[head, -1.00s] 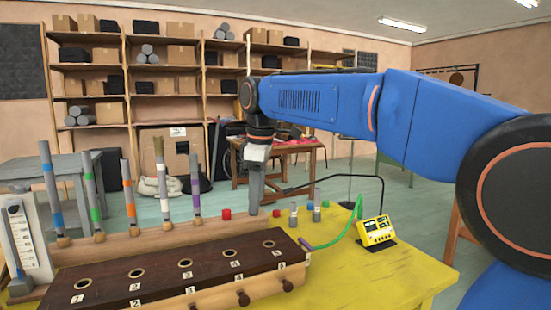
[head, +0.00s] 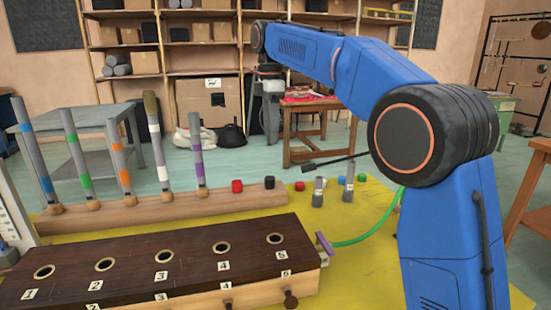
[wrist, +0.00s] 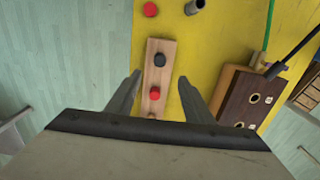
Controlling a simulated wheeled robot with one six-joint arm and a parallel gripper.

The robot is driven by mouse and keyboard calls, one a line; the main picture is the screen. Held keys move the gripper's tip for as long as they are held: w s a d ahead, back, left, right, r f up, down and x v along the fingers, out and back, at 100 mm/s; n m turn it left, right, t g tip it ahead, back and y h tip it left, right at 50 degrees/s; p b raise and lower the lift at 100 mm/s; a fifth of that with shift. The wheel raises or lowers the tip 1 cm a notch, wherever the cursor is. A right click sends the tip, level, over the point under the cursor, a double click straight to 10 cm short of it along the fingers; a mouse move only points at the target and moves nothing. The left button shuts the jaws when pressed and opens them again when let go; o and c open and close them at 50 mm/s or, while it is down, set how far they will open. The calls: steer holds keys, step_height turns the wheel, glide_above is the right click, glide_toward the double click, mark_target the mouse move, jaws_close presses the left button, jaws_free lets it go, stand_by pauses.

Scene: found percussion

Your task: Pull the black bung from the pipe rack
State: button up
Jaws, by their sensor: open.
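The pipe rack (head: 135,212) is a long wooden bar with striped pipes standing in its left part. The black bung (head: 269,182) sits at its right end, right of a red bung (head: 237,185). In the wrist view, the black bung (wrist: 160,60) sits in the rack's end (wrist: 163,46) with the red bung (wrist: 154,94) nearer me. My gripper (wrist: 159,76) is open and empty, its fingers either side of the rack in that picture. In the head view my gripper (head: 271,138) hangs above the black bung, apart from it.
A dark box with numbered holes (head: 190,244) stands in front of the rack. Small grey cylinders (head: 318,198) and coloured bungs (head: 300,186) stand to the right on the yellow table (head: 365,250). A green hose (head: 372,236) runs by the box's right end.

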mark_target(271, 177)
step_height(271, 177, down, 16)
steer(key=shift+f, duration=0.1)
stand_by(0.5)
steer(key=c, duration=1.1)
steer(key=shift+r, duration=1.6)
steer(key=shift+r, duration=1.45)
